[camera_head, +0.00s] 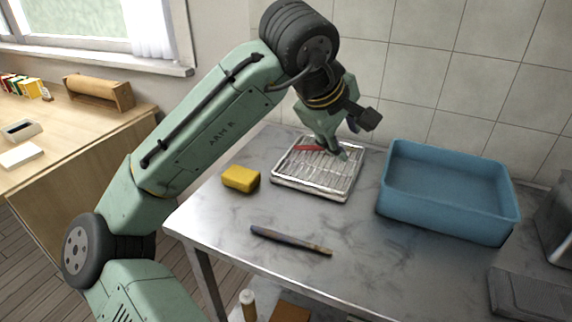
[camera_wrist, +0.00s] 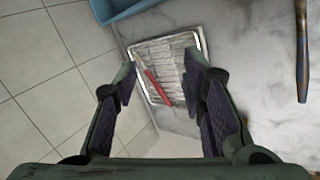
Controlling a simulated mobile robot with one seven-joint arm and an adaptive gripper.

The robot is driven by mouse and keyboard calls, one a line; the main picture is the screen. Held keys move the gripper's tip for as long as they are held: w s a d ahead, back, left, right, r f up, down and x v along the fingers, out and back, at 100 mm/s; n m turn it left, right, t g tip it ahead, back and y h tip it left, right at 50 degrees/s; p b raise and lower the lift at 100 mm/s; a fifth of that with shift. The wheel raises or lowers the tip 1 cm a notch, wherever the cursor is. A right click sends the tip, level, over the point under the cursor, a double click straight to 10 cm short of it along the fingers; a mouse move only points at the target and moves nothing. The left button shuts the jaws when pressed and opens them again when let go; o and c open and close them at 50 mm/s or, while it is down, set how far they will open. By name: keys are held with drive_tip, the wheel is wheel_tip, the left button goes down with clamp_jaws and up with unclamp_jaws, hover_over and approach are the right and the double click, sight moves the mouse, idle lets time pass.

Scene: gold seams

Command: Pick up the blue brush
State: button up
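A slim, dark bluish stick with a brownish end, which seems to be the blue brush (camera_head: 290,240), lies flat on the marble-look table in front of the tray. It also shows at the right edge of the wrist view (camera_wrist: 303,55), outside my fingers. My gripper (camera_head: 335,150) is over the metal tray (camera_head: 312,192), well behind the brush. In the wrist view my gripper (camera_wrist: 162,78) has its two fingers wide apart with nothing held. A red-handled item (camera_wrist: 158,88) lies on the tray and shows between the fingers; part of it is hidden in the head view.
A yellow block (camera_head: 241,179) sits left of the tray. A deep blue bin (camera_head: 450,218) stands on the right, near the tiled wall. A grey object (camera_head: 530,294) lies at the front right. The table around the brush is clear.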

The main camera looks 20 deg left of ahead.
drive_tip(key=s+a+f+n+g+y, duration=0.2)
drive_tip(key=s+a+f+n+g, duration=0.4)
drive_tip(key=s, duration=0.3)
drive_tip(key=m+g, duration=0.1)
hover_over(291, 237)
drive_tip(key=f, duration=0.5)
drive_tip(key=shift+w+d, duration=0.15)
drive_tip(key=shift+w, duration=0.05)
drive_tip(key=f, duration=0.4)
drive_tip(key=f+p, duration=0.1)
drive_tip(key=f, duration=0.1)
drive_tip(key=shift+s+a+f, duration=0.15)
drive_tip(key=shift+s+a, duration=0.1)
clamp_jaws()
